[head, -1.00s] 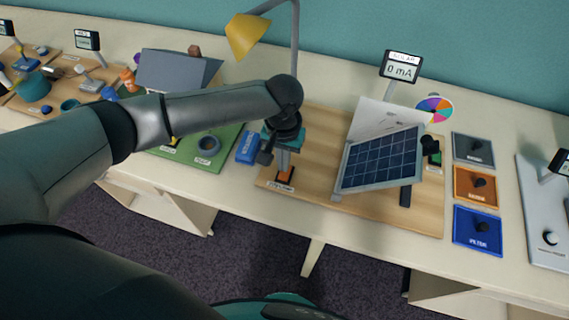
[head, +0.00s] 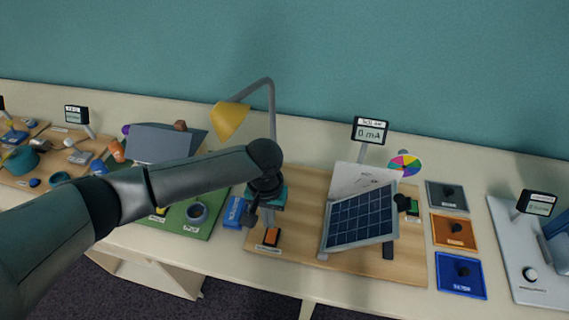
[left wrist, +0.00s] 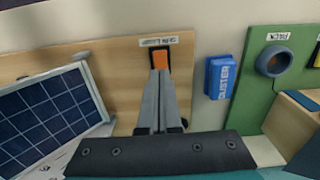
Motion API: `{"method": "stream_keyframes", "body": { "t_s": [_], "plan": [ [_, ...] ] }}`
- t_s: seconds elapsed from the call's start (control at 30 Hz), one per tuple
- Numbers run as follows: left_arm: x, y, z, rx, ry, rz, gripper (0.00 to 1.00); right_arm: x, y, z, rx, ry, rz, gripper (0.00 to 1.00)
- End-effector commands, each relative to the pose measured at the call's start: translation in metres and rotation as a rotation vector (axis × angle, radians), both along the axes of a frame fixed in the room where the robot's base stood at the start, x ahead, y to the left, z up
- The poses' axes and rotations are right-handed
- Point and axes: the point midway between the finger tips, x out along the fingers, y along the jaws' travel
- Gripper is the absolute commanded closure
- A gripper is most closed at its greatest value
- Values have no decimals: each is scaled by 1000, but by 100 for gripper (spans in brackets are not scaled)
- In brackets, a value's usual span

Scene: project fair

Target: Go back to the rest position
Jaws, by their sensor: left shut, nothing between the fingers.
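My left arm reaches in from the left in the head view. My left gripper (head: 268,226) points down at the left end of the wooden solar board (head: 300,262), just over the orange lamp switch (head: 271,237). In the left wrist view its fingers (left wrist: 160,74) are shut with nothing between them. Their tips lie close to the orange switch (left wrist: 160,60); I cannot tell whether they touch it. My right gripper is in neither view.
A yellow lamp (head: 230,119) arches behind the gripper. A solar panel (head: 362,217) stands to the right, with a meter reading 0 mA (head: 370,131) behind it. A blue duster (head: 234,212) and a green mat (head: 207,231) lie to the left.

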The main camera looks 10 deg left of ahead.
Motion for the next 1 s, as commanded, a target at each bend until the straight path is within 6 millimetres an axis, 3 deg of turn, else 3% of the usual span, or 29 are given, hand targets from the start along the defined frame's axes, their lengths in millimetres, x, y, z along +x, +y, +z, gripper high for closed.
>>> {"method": "stream_keyframes", "body": {
  "t_s": [0.23,0.5,0.67,0.83,1.0],
  "plan": [
    [-6,-9,-2,-19,-1,-27,100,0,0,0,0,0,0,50],
    [-55,-76,-1,-184,-57,-220,100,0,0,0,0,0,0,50],
    [-77,-99,11,-271,-135,-287,100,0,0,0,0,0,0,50],
    [-95,-98,24,-309,-223,-296,100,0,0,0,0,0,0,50],
    [-112,-71,34,-279,-294,-257,100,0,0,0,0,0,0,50]
  ]
}}
